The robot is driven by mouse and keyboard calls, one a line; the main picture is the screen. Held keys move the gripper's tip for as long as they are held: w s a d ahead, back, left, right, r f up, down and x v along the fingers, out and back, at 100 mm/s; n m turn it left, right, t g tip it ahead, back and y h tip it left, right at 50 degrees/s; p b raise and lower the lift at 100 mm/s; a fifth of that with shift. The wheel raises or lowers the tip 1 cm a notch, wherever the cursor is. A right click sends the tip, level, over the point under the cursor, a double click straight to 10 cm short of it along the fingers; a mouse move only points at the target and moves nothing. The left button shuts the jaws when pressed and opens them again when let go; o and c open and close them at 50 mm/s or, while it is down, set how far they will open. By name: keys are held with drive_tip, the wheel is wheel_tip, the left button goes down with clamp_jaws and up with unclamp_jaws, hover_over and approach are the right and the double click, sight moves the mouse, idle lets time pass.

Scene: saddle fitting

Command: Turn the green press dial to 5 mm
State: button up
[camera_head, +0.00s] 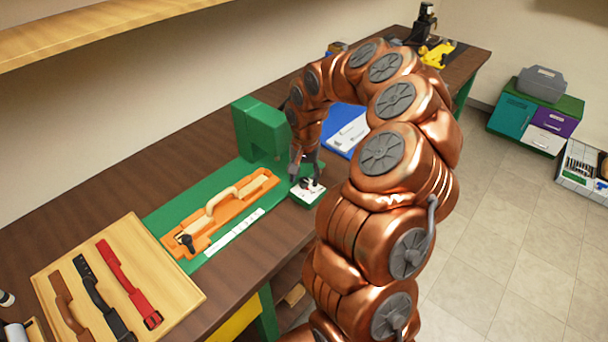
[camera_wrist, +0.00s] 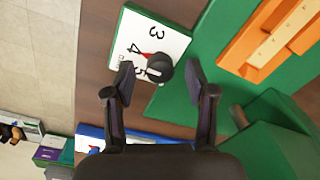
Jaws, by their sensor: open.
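The press dial is a white, green-edged plate (camera_wrist: 178,38) with the numbers 3, 4 and 5 and a dark round knob (camera_wrist: 160,67). A small red pointer beside the knob seems to point toward the 4. My gripper (camera_wrist: 159,75) is open, with one finger on each side of the knob and gaps showing between. In the head view my gripper (camera_head: 304,172) is low over the dial plate (camera_head: 308,197), which sits at the bench's front edge by the green press (camera_head: 258,130). The knob is mostly hidden there.
An orange fixture (camera_head: 257,188) with a tan strap-like piece lies on the green base left of the dial. A wooden board (camera_head: 170,285) holds brown, black and red straps. A blue tray (camera_head: 337,118) with a white panel lies behind my arm.

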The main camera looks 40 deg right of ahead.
drive_tip(key=shift+f, duration=0.3)
drive_tip(key=shift+c, duration=0.4)
clamp_jaws()
